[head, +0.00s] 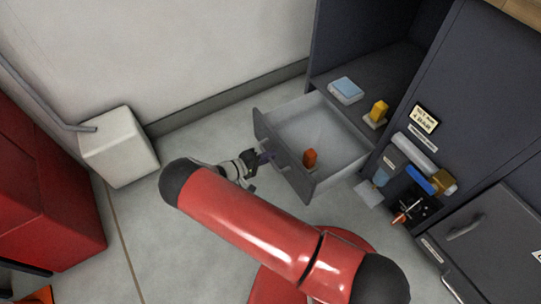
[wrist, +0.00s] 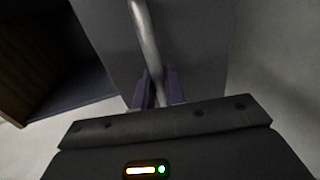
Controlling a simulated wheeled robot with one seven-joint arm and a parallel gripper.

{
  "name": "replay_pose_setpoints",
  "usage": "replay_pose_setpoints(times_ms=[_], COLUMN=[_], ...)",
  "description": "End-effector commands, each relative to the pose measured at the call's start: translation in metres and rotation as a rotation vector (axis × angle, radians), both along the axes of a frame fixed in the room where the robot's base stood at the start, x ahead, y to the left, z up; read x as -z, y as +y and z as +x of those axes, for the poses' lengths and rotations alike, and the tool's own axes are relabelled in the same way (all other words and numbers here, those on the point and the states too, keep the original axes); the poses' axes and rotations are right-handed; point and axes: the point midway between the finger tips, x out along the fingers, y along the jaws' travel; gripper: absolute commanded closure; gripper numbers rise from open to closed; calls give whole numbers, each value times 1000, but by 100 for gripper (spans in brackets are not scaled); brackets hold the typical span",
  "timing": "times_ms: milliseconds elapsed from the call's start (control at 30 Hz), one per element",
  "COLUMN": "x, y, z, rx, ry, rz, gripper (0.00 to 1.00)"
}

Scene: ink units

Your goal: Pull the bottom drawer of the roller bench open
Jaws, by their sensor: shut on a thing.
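The bottom drawer (head: 291,170) of the dark grey roller bench (head: 398,150) stands pulled out from the bench, with its light inside showing in the head view. A small orange-red object (head: 310,158) is in the drawer. My gripper (head: 264,158) is at the drawer's outer front face. In the wrist view the fingers of my gripper (wrist: 158,90) are closed around the metal bar handle (wrist: 147,38) of the dark drawer front (wrist: 195,45). The fingertips' contact with the bar is partly hidden.
A light blue box (head: 345,90) and a yellow item (head: 378,112) sit in the bench beyond the drawer. Rolls and small tools hang at right, near a grey door with a handle (head: 465,228). A white box (head: 118,147) and red cabinet (head: 45,190) stand left. Floor left of the drawer is clear.

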Motion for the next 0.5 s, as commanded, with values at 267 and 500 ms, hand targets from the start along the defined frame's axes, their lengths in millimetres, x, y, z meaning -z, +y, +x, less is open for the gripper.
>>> replay_pose_setpoints(times_ms=[267, 500], x=[1, 0], y=[0, 0], z=[0, 0], rx=[-1, -1], ry=[1, 0], rz=[2, 1], gripper=[74, 70])
